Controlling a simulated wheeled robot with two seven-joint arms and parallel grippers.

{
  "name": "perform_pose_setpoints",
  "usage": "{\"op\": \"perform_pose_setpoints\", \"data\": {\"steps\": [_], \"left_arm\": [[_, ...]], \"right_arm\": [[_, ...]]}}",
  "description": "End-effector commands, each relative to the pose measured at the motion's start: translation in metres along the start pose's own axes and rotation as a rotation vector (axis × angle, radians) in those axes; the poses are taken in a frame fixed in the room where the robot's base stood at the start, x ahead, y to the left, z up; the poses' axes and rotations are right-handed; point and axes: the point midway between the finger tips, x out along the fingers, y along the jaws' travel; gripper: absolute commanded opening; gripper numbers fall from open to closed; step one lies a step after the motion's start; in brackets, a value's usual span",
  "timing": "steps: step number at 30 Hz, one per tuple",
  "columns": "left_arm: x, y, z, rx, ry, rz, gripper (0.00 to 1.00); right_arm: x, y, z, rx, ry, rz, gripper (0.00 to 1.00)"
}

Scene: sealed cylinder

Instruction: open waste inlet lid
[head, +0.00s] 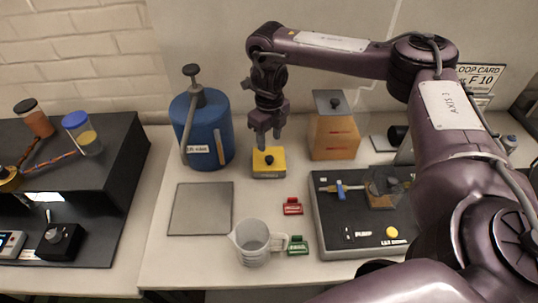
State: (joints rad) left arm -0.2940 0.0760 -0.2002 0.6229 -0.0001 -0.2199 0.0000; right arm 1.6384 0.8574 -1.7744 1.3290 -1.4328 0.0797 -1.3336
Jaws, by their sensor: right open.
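My right gripper (265,136) points down, open and empty, just above a yellow block (269,170) with a black knob on top. Its fingertips look close to the knob, but I cannot tell whether they touch it. Behind and to the right stands an orange-brown container (334,140) with a flat grey lid (329,98) and a small black knob; the lid lies closed on it. No label that I can read says which of the two is the waste inlet lid. My left gripper is out of view.
A blue tank (207,133) with a pump handle stands left of my right gripper. A grey plate (201,208), a clear jug (255,243), red (292,206) and green (298,246) tags lie in front. A dark pump panel (337,221) is at right, partly behind my arm.

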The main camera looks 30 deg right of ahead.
Motion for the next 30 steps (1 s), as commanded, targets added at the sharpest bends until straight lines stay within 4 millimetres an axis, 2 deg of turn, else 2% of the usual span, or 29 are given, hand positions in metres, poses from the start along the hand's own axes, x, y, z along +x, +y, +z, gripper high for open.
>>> {"op": "perform_pose_setpoints", "data": {"steps": [6,12,16,23,30], "left_arm": [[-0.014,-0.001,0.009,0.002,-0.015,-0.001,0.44],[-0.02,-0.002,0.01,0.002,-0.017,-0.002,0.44],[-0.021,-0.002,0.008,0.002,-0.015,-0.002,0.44],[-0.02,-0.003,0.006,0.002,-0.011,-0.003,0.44],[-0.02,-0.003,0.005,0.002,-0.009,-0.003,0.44]], "right_arm": [[0.032,0.001,-0.001,-0.001,0.002,0.0,0.46],[0.058,0.001,-0.001,-0.001,-0.002,0.0,0.46],[0.065,0.0,0.0,-0.001,-0.005,-0.001,0.46],[0.066,0.001,0.0,-0.002,-0.006,0.0,0.46],[0.066,0.001,0.0,-0.002,-0.006,0.0,0.18]]}}
